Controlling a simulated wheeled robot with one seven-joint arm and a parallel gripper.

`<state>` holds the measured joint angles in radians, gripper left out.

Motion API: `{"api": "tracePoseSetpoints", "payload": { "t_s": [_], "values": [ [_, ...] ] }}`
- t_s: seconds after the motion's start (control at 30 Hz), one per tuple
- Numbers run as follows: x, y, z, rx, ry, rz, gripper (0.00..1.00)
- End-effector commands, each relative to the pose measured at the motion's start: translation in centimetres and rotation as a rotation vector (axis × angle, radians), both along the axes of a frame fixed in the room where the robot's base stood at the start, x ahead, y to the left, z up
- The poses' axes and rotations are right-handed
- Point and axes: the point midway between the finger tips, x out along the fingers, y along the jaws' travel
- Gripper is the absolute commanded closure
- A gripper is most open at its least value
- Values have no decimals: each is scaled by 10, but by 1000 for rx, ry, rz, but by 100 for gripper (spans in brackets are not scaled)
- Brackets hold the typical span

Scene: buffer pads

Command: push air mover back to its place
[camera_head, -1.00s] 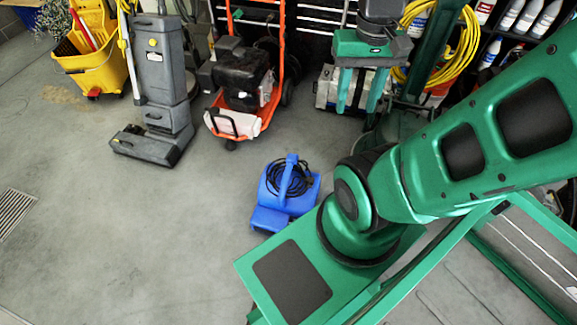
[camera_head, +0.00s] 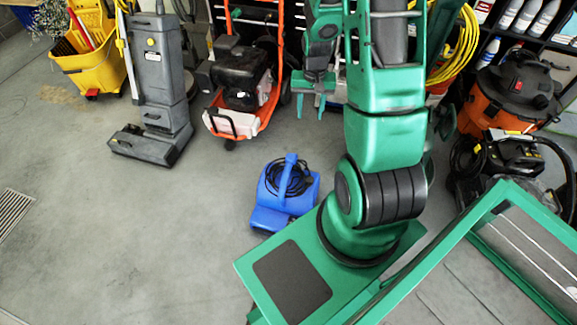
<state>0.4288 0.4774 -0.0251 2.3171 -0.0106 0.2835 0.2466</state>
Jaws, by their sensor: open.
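The blue air mover (camera_head: 270,215) stands on the concrete floor near the middle of the view, just left of my arm's base. It has a raised handle and a dark cord coiled on it. My gripper (camera_head: 309,112) hangs at the upper middle, beyond the air mover in the picture and apart from it. Its green fingers point down, open and empty. My arm hides part of the area to the right.
A grey upright floor machine (camera_head: 160,85), an orange-framed machine (camera_head: 238,90) and a yellow mop bucket (camera_head: 92,65) stand along the back. An orange vacuum (camera_head: 510,95) and a black machine (camera_head: 510,155) stand right. The left floor (camera_head: 110,230) is clear.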

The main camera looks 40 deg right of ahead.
Motion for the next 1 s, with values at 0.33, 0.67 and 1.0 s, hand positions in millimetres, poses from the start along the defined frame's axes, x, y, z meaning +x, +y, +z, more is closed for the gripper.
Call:
{"api": "tracePoseSetpoints", "payload": {
  "t_s": [0.33,0.67,1.0],
  "values": [
    [27,13,-137,96,-50,-105,57],
    [32,32,-217,162,-95,-199,57],
    [35,38,-246,171,-101,-209,57]
  ]
}}
